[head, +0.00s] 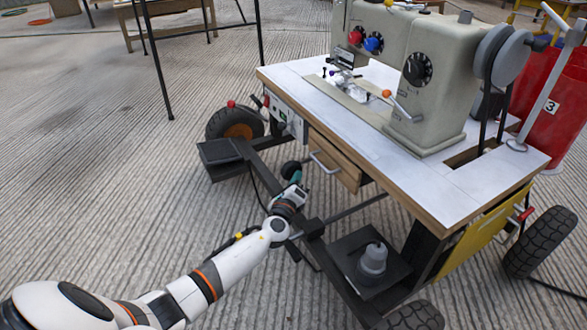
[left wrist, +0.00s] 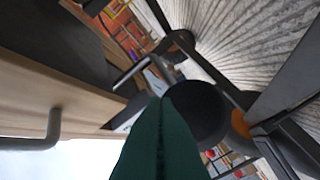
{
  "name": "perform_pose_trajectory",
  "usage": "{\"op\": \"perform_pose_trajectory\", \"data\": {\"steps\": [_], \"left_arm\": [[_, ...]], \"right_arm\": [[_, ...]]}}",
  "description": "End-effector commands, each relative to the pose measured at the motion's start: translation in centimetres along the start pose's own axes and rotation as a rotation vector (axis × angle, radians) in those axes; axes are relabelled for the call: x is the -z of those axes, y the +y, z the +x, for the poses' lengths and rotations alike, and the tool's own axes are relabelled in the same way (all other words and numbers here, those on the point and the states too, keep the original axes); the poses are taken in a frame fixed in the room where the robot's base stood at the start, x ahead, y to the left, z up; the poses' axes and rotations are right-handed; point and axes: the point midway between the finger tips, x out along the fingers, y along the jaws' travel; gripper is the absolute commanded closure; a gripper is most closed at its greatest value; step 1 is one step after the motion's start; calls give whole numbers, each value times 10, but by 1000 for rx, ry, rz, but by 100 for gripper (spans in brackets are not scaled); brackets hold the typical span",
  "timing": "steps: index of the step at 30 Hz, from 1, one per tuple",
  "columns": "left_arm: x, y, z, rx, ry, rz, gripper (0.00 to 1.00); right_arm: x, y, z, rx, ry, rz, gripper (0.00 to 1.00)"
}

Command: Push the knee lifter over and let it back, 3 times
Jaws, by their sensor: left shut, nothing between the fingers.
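The knee lifter shows as a round black pad (head: 290,169) under the front edge of the sewing machine table (head: 365,150). In the left wrist view the pad (left wrist: 197,112) is a large dark disc just right of my fingertips. My left gripper (head: 297,177) is shut and empty, with its teal fingers at the pad's right side in the head view. The shut fingers (left wrist: 158,102) overlap the disc's edge in the left wrist view. I cannot tell whether they touch it. The pad's rod is mostly hidden. My right gripper is not in view.
A wooden drawer (head: 335,160) with a metal handle is right of my left gripper. The floor at left is clear.

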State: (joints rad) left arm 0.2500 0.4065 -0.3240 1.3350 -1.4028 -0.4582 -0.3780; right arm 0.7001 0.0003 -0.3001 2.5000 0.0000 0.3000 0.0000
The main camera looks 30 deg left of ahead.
Motion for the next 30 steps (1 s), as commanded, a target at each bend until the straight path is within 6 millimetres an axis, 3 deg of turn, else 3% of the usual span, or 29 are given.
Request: {"op": "perform_pose_trajectory", "data": {"steps": [11, 24, 30], "left_arm": [[-2, 2, -3, 0, -1, -1, 100], [-23, 24, -31, 0, -2, -2, 100], [-26, 25, -35, 0, 0, -1, 100]], "right_arm": [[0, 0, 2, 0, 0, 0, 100], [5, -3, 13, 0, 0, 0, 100], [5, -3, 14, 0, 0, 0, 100]]}}
